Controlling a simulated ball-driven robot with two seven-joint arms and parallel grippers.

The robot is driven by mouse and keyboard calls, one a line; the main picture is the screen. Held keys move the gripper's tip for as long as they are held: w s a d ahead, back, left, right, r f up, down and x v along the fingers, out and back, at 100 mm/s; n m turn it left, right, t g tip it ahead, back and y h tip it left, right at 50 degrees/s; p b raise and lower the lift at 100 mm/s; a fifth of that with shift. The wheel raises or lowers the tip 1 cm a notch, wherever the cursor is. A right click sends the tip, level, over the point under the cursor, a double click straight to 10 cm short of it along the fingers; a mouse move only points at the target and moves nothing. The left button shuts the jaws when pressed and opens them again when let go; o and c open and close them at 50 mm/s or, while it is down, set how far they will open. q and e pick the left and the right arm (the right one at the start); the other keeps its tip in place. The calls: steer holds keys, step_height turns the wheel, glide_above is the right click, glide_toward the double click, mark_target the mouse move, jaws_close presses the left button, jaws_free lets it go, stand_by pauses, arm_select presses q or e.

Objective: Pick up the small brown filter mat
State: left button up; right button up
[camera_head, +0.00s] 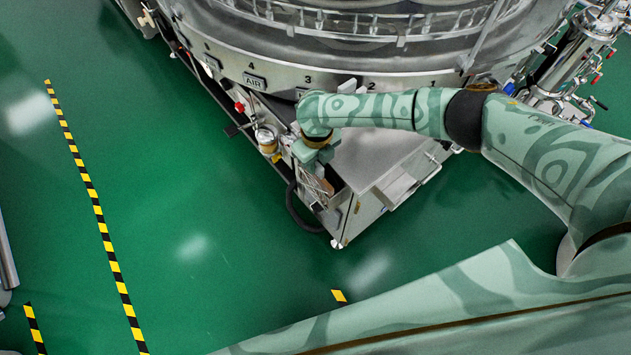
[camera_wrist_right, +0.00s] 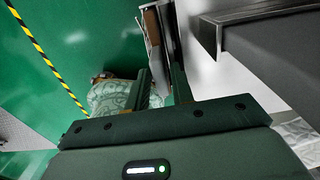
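The small brown filter mat appears as a brown strip (camera_wrist_right: 152,28) in the right wrist view, upright beside a grey metal part at the top. In the head view a brownish piece (camera_head: 318,184) shows at the machine's front corner, just below my right gripper. My right gripper (camera_head: 314,155) hangs at the end of the green patterned arm. The brown strip lies just beyond the fingertips. My left gripper is not in view.
The large round steel washer (camera_head: 260,70) fills the top. A metal ledge (camera_wrist_right: 226,17) runs close to the right of the gripper in the wrist view. A round gauge-like fitting (camera_head: 266,138) sits left of the gripper. The green floor (camera_head: 200,200) is clear at left.

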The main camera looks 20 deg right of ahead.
steer(key=shift+f, duration=0.7)
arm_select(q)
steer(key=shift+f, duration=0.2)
arm_select(e)
steer(key=shift+r, duration=0.2)
jaws_close()
arm_select(q)
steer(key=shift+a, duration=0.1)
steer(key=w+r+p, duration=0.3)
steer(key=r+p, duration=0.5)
steer(key=p, duration=0.1)
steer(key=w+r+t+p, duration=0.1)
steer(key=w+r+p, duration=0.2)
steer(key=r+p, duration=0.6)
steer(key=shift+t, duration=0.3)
arm_select(e)
step_height(320, 180, up, 30)
steer(key=shift+r, duration=0.25)
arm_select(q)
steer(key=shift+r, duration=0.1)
